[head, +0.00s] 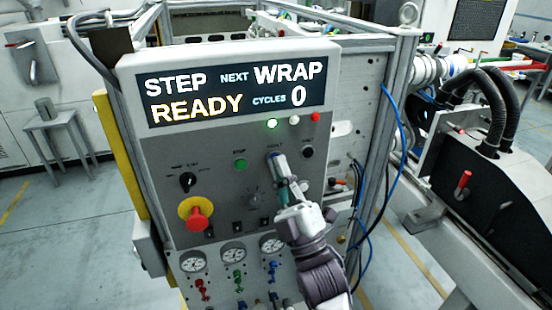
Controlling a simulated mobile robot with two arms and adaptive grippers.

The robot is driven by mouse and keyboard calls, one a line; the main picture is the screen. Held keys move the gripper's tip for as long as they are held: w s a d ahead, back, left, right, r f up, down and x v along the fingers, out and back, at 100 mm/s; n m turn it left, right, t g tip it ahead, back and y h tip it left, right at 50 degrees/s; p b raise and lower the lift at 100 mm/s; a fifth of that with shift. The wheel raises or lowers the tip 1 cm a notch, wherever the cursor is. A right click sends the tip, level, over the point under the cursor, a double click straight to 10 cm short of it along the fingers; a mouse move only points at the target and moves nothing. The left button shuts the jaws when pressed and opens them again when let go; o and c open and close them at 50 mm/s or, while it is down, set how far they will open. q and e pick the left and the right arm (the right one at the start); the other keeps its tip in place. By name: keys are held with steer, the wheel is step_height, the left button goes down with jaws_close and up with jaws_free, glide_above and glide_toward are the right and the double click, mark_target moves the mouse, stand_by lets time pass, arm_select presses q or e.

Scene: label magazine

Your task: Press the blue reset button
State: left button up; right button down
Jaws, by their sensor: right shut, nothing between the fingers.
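The control panel (220,205) faces me. My right arm comes up from the bottom, and my right gripper (279,168) is shut and empty, with its fingertips at the panel's upper button row, right of the green button (240,165). A small printed label shows just above the fingertips but is too small to read surely. The blue reset button does not show clearly; the fingers may cover it. I cannot tell whether the fingertips touch the panel. My left gripper is not in view.
The display (235,90) reads READY and CYCLES 0. A green lamp (271,124) is lit. A black knob (187,180), a red emergency stop (199,216), a dark button (307,152) and gauges (233,254) surround the gripper. Blue cables (403,125) hang at the right.

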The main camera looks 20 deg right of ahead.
steer(key=shift+s, duration=0.7)
steer(key=shift+s+f, duration=0.1)
steer(key=shift+s+d, duration=0.15)
steer(key=shift+s, duration=2.25)
